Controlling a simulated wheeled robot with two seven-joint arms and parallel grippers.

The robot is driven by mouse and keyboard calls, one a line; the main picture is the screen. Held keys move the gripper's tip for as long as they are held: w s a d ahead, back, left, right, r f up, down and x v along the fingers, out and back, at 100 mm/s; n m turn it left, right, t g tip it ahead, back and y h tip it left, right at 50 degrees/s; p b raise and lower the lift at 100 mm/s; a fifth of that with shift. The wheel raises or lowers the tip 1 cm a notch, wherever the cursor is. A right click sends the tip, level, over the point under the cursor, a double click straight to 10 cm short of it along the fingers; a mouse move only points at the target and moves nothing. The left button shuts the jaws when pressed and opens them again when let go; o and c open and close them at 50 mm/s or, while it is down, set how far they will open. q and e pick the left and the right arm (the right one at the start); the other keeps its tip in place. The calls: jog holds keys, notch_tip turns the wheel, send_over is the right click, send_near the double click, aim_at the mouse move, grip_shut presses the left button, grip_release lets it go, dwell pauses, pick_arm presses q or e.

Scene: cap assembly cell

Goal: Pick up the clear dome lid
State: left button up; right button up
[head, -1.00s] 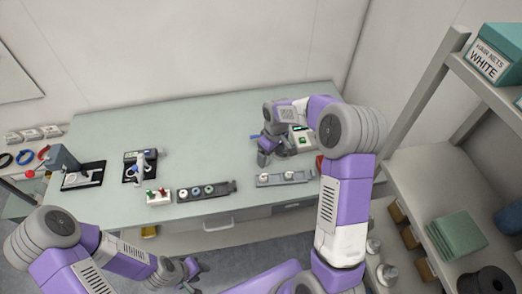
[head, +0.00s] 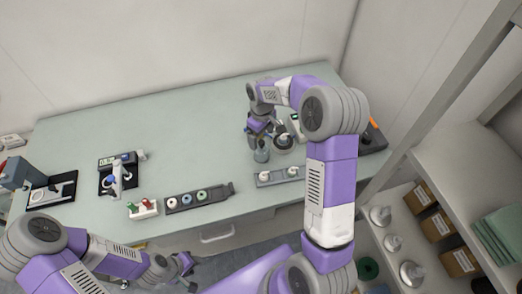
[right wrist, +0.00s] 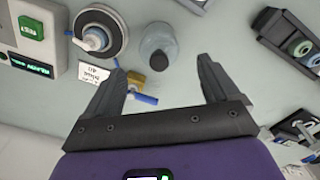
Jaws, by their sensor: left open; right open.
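A clear, see-through rounded piece that looks like the dome lid (head: 261,155) stands on the green table in the head view, just below my right gripper (head: 258,136). In the right wrist view the clear dome lid (right wrist: 158,46) lies just beyond the open fingertips of my right gripper (right wrist: 160,68), roughly centred between them. No finger appears to touch it, though its exact distance is hard to tell. My right gripper is open and empty. My left gripper (head: 188,268) is open and empty, low in the head view, in front of the table.
A round dark fixture (right wrist: 97,36) with a white and blue piece sits beside the lid. A small card (right wrist: 94,72) and a yellow piece with a blue handle (right wrist: 134,84) lie nearby. A rack with white parts (head: 280,176) and a rack with rings (head: 200,197) stand nearer the front edge.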

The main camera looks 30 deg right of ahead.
aim_at(261, 142)
notch_tip(261, 142, down, 5)
jog(key=shift+w+d+f, duration=0.1)
jog(key=shift+f, duration=0.1)
jog(key=shift+c, duration=0.5)
jog(key=c, duration=0.9)
